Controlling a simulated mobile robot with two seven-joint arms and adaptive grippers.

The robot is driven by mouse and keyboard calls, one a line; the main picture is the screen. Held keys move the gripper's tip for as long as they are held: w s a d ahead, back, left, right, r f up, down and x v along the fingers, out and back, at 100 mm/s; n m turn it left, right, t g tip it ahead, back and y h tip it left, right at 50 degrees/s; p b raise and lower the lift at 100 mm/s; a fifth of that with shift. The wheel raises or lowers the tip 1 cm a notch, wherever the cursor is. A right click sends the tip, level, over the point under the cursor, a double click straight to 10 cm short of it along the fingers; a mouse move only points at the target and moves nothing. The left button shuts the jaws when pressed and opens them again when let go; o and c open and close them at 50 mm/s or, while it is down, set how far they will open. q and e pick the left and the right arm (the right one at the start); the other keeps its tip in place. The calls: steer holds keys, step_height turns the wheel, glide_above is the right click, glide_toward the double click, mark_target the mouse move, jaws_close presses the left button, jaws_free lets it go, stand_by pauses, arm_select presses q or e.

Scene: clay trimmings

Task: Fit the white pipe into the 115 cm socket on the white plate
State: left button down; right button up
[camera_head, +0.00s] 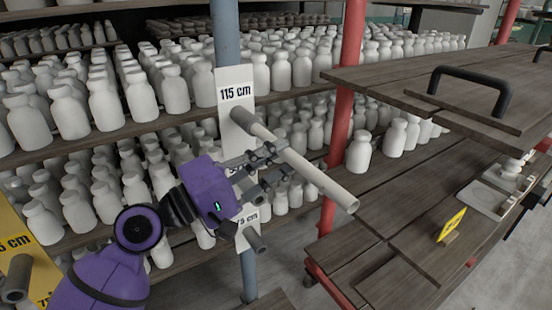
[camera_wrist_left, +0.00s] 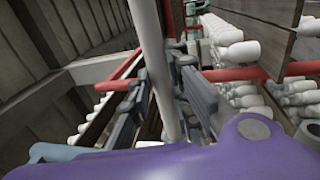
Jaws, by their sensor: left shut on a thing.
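The white pipe (camera_head: 310,170) slants from the plate down to the right, its open near end in the air. It also shows in the left wrist view (camera_wrist_left: 157,70), running between the finger pads. My left gripper (camera_head: 268,158) is shut on the pipe near its far end. The white plate (camera_head: 233,75) hangs on a blue-grey post, with a "115 cm" label near its top. The pipe's far end is at the plate just below that label; I cannot tell whether it is seated in the socket. My gripper hides part of the plate's middle. My right gripper is not in view.
A lower socket (camera_head: 256,244) sticks out under the plate's 75 cm label. A yellow plate (camera_head: 15,225) with a socket stands at the lower left. Shelves of white bottles (camera_head: 105,100) fill the back. A wooden bench (camera_head: 400,225) and red post (camera_head: 346,80) stand right.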

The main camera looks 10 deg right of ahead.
arm_select(q)
steer(key=shift+w+a, duration=0.15)
steer(key=shift+w, duration=0.4)
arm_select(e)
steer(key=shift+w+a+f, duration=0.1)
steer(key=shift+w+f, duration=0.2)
arm_select(q)
steer(key=shift+w+a+b, duration=0.15)
steer(key=shift+w+b, duration=0.15)
steer(key=shift+b, duration=0.1)
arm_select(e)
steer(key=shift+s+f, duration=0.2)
arm_select(q)
steer(key=shift+w+a, duration=0.1)
steer(key=shift+w, duration=0.15)
steer(key=c, duration=1.5)
jaws_free()
steer(key=shift+c, duration=0.2)
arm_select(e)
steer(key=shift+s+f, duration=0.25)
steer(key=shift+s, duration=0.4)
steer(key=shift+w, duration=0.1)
arm_select(q)
steer(key=v, duration=1.2)
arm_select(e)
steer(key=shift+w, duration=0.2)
